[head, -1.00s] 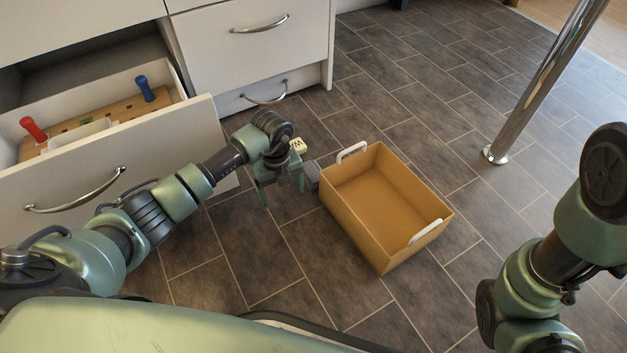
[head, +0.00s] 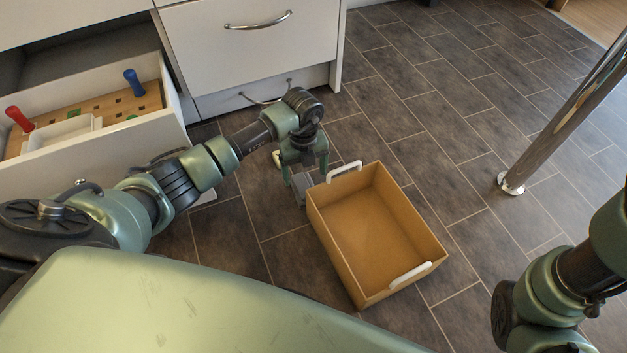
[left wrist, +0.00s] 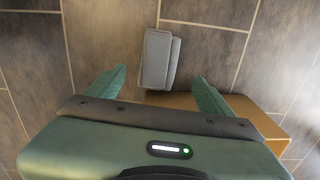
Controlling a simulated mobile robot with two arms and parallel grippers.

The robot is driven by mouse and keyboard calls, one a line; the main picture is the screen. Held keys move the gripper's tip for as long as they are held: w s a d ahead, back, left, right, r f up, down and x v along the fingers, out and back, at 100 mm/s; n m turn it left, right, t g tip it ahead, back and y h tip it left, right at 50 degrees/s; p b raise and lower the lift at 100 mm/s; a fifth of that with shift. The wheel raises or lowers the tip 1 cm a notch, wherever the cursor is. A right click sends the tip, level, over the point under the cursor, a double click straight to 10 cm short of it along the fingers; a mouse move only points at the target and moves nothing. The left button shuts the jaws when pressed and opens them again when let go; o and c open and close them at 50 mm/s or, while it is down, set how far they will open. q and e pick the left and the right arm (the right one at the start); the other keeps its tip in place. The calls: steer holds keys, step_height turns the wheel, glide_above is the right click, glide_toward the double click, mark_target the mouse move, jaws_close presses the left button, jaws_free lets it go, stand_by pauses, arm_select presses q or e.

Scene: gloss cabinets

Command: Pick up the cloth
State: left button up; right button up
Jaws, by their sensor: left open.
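The cloth (head: 299,187) is a small grey folded piece lying on the tiled floor, close against the left side of the tan box. It also shows in the left wrist view (left wrist: 158,59), upper centre, with its folded layers visible. My left gripper (head: 304,172) points down above the cloth, open and empty. In the left wrist view its two green fingers (left wrist: 158,77) stand apart on either side of the cloth's lower end, not closed on it. My right arm shows at the right edge of the head view, but its gripper is out of view.
The open tan box (head: 374,240) with white handles stands empty right beside the cloth. An open drawer (head: 110,150) at left holds a pegboard with red and blue pegs. A chrome leg (head: 560,115) stands at right. Floor between box and leg is clear.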

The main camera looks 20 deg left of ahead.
mark_target(304, 185)
arm_select(q)
step_height(304, 185, down, 3)
steer(key=shift+r+b, duration=0.1)
steer(key=shift+b, duration=0.85)
steer(key=f+b, duration=0.1)
steer(key=b, duration=0.1)
steer(key=f+b, duration=0.1)
steer(key=f, duration=0.1)
steer(key=f+b, duration=0.2)
steer(key=shift+a+b, duration=0.25)
steer(key=shift+b, duration=0.05)
steer(key=c, duration=1.4)
